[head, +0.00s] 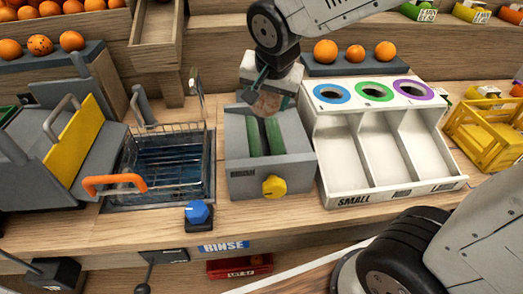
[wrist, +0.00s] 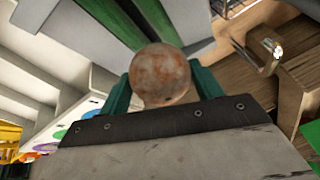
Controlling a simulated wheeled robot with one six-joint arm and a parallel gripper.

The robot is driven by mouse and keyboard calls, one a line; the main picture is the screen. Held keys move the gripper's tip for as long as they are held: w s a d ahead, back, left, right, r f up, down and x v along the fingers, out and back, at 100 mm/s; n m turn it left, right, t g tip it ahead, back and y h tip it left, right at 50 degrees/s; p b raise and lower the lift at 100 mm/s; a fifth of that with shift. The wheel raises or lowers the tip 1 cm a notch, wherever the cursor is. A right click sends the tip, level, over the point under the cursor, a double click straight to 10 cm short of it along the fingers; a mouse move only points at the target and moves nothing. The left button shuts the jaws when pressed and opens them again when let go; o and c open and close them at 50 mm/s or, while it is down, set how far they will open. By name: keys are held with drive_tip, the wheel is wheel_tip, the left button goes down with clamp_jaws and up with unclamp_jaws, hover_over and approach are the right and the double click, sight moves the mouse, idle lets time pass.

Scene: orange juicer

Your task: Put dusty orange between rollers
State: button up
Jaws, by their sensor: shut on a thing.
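My gripper (wrist: 161,92) is shut on the dusty orange (wrist: 160,72), a round fruit with a pale, brownish, patchy skin. Its green fingers show on both sides of the fruit in the wrist view. In the head view the dusty orange (head: 268,104) is held at the back end of the roller machine (head: 236,140). Two green rollers (head: 274,136) lie side by side in the grey machine, with a yellow knob (head: 274,187) on its front. The orange appears above or just behind the rollers' far end; I cannot tell whether it touches them.
A wire basket (head: 125,183) with an orange handle sits in the rinse basin at left, near a blue knob (head: 198,212). A white sorter (head: 350,165) with three coloured holes stands close at right. Oranges (head: 325,51) rest on a dark tray behind it.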

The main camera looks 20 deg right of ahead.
sight(269, 109)
drive_tip(key=shift+s+a+f, duration=0.1)
drive_tip(key=shift+s, duration=0.45)
wheel_tip(269, 109, down, 7)
drive_tip(key=shift+w+r, duration=0.2)
drive_tip(key=shift+w, duration=0.2)
idle(0.4)
drive_tip(key=o, duration=1.2)
drive_tip(key=shift+c, duration=0.2)
drive_tip(key=v, duration=0.7)
drive_tip(key=shift+s+r, duration=0.15)
drive_tip(key=shift+r, duration=0.25)
